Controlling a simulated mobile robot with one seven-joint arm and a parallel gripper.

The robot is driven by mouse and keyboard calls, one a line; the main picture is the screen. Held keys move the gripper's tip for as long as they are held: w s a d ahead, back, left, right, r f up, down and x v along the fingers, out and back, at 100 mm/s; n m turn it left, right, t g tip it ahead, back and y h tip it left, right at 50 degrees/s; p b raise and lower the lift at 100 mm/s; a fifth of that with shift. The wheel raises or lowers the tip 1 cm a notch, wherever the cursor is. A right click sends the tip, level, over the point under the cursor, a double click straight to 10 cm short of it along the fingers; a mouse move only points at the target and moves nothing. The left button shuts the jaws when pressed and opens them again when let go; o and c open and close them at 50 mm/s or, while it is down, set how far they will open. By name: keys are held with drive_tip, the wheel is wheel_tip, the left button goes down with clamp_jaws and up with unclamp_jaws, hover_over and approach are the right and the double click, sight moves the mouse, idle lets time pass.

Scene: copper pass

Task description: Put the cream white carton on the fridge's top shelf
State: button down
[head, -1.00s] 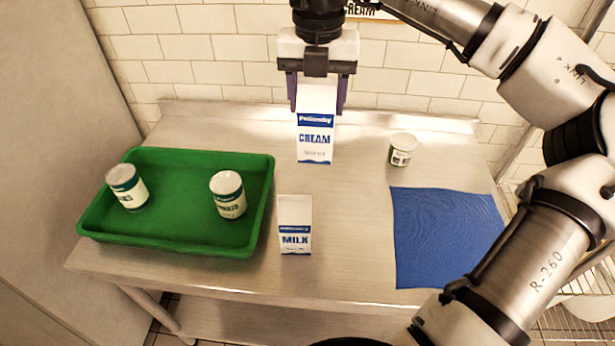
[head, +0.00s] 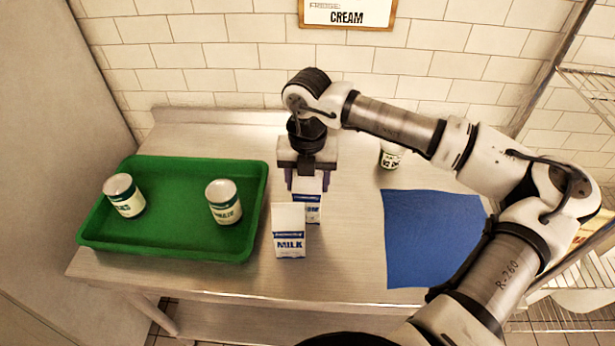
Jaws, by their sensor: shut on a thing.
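The cream carton (head: 313,209), white with blue bands, is on or just above the steel table (head: 340,270), behind the milk carton; I cannot tell if it touches the tabletop. My gripper (head: 308,183) points down and is shut on its top. The white and blue milk carton (head: 289,232) stands upright in front and hides the cream carton's lower left part. The fridge's shelf is not clearly in view. A framed sign (head: 347,14) on the wall reads "FRIDGE: CREAM".
A green tray (head: 258,215) on the left holds two cans (head: 125,195) (head: 223,201). A small white and green tub (head: 391,156) stands behind my arm. A blue cloth (head: 430,235) lies on the right. Wire shelving (head: 590,85) stands at the far right.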

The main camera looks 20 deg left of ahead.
drive_tip(key=shift+f, duration=0.1)
drive_tip(key=shift+f, duration=0.15)
drive_tip(key=shift+c, duration=2.4)
unclamp_jaws()
